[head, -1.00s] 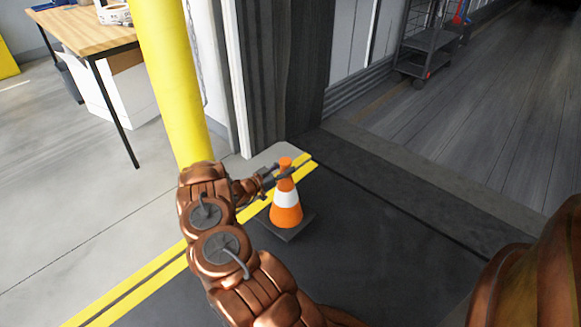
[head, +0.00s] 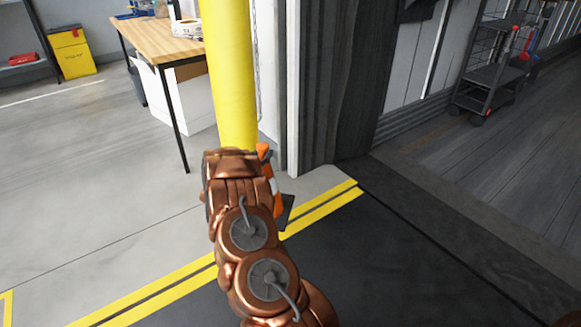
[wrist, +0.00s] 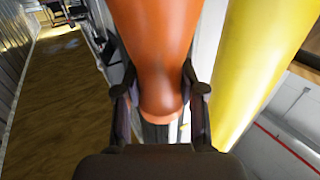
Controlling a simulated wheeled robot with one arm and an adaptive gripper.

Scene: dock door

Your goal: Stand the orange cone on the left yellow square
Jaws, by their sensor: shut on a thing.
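The orange cone (head: 279,209), with a white band and a dark base, is partly hidden behind my arm in the head view and looks slightly tilted. In the wrist view my gripper (wrist: 160,97) is shut on the orange cone (wrist: 155,45), one finger on each side near its tip. In the head view my gripper is hidden by my arm. A yellow line corner (head: 8,293) shows at the left edge; I cannot tell whether it belongs to a square. No whole yellow square is in view.
A yellow post (head: 230,75) stands just behind my gripper. A wooden-topped table (head: 160,40) is left of it, with a white box (head: 180,100) below. Double yellow lines (head: 150,300) edge the dark floor. A cart (head: 490,85) stands far right. The grey floor at left is clear.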

